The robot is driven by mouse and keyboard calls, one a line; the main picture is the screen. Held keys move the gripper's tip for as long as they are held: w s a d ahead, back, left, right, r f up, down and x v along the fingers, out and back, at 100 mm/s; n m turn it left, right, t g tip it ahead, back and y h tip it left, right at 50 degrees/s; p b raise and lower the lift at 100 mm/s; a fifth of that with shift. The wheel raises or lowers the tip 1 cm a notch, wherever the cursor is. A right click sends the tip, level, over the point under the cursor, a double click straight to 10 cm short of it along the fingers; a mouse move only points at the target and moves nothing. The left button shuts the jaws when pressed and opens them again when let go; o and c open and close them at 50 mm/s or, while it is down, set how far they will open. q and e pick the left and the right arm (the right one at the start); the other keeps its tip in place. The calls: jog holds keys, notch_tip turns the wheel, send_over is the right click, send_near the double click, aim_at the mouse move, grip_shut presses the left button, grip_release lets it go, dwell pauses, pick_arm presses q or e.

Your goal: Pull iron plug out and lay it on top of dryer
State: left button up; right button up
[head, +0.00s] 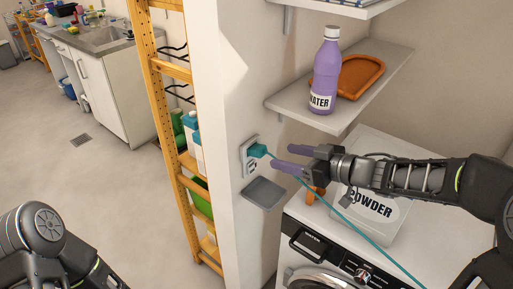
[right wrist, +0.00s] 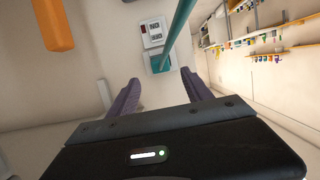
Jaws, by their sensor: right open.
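The teal iron plug (head: 257,151) sits in the white wall socket (head: 249,163), and its teal cord (head: 375,245) runs down to the right. In the right wrist view the plug (right wrist: 160,66) is at the socket's lower part, beyond my fingertips. My right gripper (head: 281,156) is open and empty, its purple fingers pointing at the plug from the right, apparently just short of it. The white dryer (head: 440,237) stands at the lower right, and its top is partly hidden by my right arm. My left gripper is out of view; only left arm links show.
A powder box (head: 395,225) and a partly hidden orange object (head: 315,194) are on the dryer's top. A shelf (head: 283,101) above holds a purple water bottle (head: 326,75) and an orange tray (head: 362,72). A grey ledge (head: 264,193) is below the socket.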

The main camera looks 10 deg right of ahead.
aim_at(264, 152)
jog(key=shift+s, duration=0.1)
jog(key=b+x, duration=0.2)
jog(key=x, duration=0.1)
jog(key=b+x, duration=0.1)
jog(key=shift+a+f, duration=0.15)
jog(key=shift+f, duration=0.2)
jog(key=x, duration=0.3)
jog(key=shift+w+r, duration=0.2)
jog(key=shift+w, duration=0.05)
jog(key=shift+w+a+f, duration=0.15)
jog(key=shift+w+a, duration=0.35)
jog(key=shift+w, duration=0.05)
jog(key=shift+p, duration=0.4)
dwell(0.7)
